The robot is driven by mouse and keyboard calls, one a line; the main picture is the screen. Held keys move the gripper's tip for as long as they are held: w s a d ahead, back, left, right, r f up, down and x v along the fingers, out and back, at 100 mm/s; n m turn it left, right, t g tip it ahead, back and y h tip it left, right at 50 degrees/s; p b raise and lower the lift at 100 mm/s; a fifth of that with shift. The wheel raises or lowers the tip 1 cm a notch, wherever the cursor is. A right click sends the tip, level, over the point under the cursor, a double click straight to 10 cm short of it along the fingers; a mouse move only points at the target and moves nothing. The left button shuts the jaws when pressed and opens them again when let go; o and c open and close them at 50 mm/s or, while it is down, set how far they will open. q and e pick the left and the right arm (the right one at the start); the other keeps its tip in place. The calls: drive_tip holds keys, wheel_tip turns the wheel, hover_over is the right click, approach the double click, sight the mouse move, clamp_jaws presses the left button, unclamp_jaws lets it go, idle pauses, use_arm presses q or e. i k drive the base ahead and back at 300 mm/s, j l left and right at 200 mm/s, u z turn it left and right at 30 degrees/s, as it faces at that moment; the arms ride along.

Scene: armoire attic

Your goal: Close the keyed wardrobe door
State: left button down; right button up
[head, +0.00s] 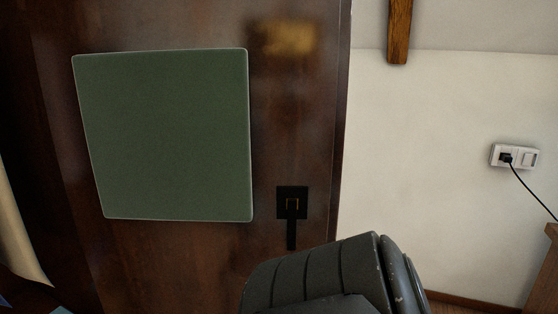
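The wardrobe door (190,262) is a tall, glossy dark brown wooden panel filling the left and middle of the head view. A green square panel (165,135) with a pale edge is on its face. The door's right edge stands against the pale wall behind. I cannot tell how far the door is open, and no gap is clear. Neither of my grippers is in view.
A dark, ribbed, scuffed object (310,275), like a padded chair back, stands low in front of the door's right side. A white socket (515,157) with a black cord is on the wall. A wooden furniture edge (545,270) shows at the lower right.

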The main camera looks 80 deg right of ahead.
sight(183, 131)
drive_tip(key=k+l+z, duration=0.1)
drive_tip(key=z, duration=0.35)
drive_tip(key=k+l+z, duration=0.1)
drive_tip(key=z, duration=0.35)
drive_tip(key=l+z, duration=0.3)
drive_tip(key=z, duration=0.2)
drive_tip(key=l+u, duration=0.2)
drive_tip(key=l, duration=0.35)
drive_tip(key=k+l+u, duration=0.1)
drive_tip(key=l+u, duration=0.15)
drive_tip(key=l, duration=0.3)
drive_tip(key=l+u, duration=0.3)
drive_tip(key=l, duration=0.25)
drive_tip(key=l+u, duration=0.35)
drive_tip(key=l, duration=0.2)
drive_tip(key=l+u, duration=0.35)
drive_tip(key=l, duration=0.15)
drive_tip(key=k+l+u, duration=0.1)
drive_tip(key=l+u, duration=0.25)
drive_tip(key=l, duration=0.15)
drive_tip(key=l+u, duration=0.3)
drive_tip(key=l, duration=0.25)
drive_tip(key=l+u, duration=0.3)
drive_tip(key=l, duration=0.25)
drive_tip(key=k+l+z, duration=0.15)
drive_tip(key=l, duration=0.25)
drive_tip(key=j, duration=0.35)
drive_tip(key=i+j, duration=0.1)
drive_tip(key=j, duration=0.2)
